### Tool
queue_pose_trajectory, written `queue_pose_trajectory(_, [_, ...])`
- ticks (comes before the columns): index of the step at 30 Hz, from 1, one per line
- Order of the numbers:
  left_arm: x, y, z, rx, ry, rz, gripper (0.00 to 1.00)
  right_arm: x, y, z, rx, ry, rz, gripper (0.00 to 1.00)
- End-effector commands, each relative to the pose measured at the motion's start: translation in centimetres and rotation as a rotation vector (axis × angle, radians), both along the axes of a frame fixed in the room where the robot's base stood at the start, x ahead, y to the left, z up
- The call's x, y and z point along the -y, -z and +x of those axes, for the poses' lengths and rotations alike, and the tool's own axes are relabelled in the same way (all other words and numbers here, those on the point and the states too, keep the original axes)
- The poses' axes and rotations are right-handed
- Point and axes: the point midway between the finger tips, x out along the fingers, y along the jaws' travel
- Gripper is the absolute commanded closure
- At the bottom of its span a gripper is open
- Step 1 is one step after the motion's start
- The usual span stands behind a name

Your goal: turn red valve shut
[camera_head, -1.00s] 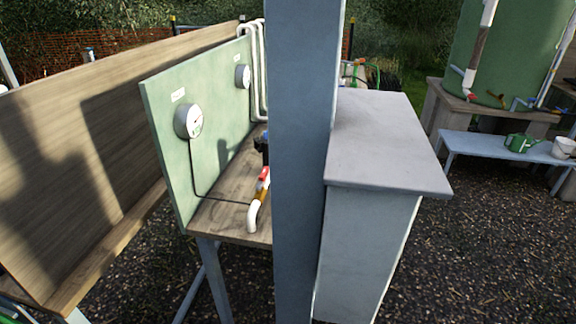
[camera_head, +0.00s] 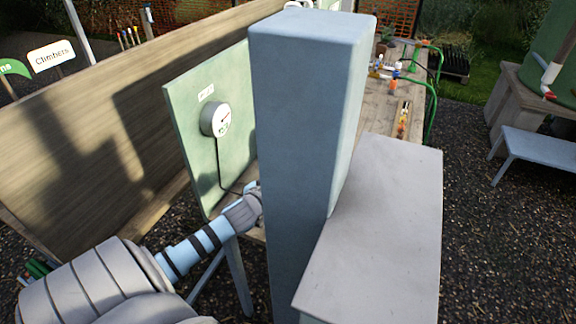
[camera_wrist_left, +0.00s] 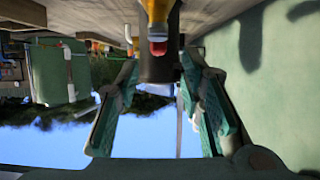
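In the left wrist view, which is upside down, a red valve part (camera_wrist_left: 158,47) sits on a yellow pipe piece (camera_wrist_left: 157,10) at the top middle. My right gripper is not in view.
The tall blue-grey post (camera_head: 295,150) blocks the middle of the head view. A grey-topped cabinet (camera_head: 385,220) stands right of it. A green board (camera_head: 190,120) with a round gauge (camera_head: 215,119) stands behind the bench. A wooden wall (camera_head: 90,120) runs along the left.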

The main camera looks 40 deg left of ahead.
Motion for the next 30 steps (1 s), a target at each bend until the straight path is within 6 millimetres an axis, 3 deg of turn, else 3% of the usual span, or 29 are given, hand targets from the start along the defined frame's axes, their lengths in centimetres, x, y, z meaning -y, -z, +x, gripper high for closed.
queue_pose_trajectory(3, [-0.8, 1.2, 2.5, 0.003, -0.002, -0.002, 0.65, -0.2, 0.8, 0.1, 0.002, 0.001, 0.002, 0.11])
queue_pose_trajectory(7, [-1.5, 2.0, 4.3, 0.000, -0.003, -0.001, 0.65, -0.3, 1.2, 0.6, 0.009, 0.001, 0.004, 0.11])
queue_pose_trajectory(18, [-1.7, 2.3, 5.2, 0.000, 0.000, 0.001, 0.65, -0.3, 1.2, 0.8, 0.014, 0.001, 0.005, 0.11])
queue_pose_trajectory(25, [-1.7, 2.3, 5.2, 0.000, 0.000, 0.001, 1.00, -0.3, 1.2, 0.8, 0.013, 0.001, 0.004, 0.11])
queue_pose_trajectory(30, [-1.7, 2.3, 5.2, 0.000, -0.001, 0.001, 1.00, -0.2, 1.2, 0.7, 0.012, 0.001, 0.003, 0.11])
